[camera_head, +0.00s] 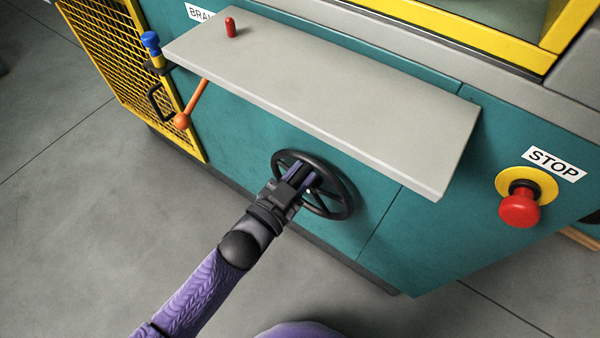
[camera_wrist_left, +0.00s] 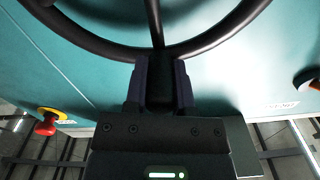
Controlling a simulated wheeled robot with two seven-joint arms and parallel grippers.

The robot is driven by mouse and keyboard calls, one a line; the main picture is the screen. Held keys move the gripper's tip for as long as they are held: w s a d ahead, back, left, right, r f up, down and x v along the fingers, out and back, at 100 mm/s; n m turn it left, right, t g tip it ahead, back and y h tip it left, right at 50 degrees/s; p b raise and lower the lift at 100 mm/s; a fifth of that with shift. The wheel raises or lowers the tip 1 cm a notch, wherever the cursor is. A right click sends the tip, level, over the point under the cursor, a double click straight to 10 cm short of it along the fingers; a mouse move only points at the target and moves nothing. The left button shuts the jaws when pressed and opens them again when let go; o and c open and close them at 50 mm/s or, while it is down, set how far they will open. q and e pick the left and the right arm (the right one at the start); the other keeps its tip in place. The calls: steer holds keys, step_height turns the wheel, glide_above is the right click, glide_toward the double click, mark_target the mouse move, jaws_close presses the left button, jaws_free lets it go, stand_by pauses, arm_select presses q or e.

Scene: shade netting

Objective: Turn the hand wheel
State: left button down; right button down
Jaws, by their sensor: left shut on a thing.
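The black hand wheel (camera_head: 346,205) is mounted on the teal front panel of the machine, below the grey shelf. Its rim and spokes also show at the top of the left wrist view (camera_wrist_left: 214,38). My left gripper (camera_head: 309,180) reaches the wheel from the lower left. In the left wrist view its two fingers (camera_wrist_left: 160,85) are shut on a dark part of the wheel at the near rim, by a spoke; the fingers hide just what they grip. My right gripper is not in view.
A grey shelf (camera_head: 330,95) juts out above the wheel, with a small red peg (camera_head: 230,27) on it. An orange-knobbed lever (camera_head: 183,120) and yellow mesh guard (camera_head: 110,50) are left. A red stop button (camera_head: 519,208) is right. The floor in front is clear.

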arm_select(q)
steer(key=shift+s, duration=0.1)
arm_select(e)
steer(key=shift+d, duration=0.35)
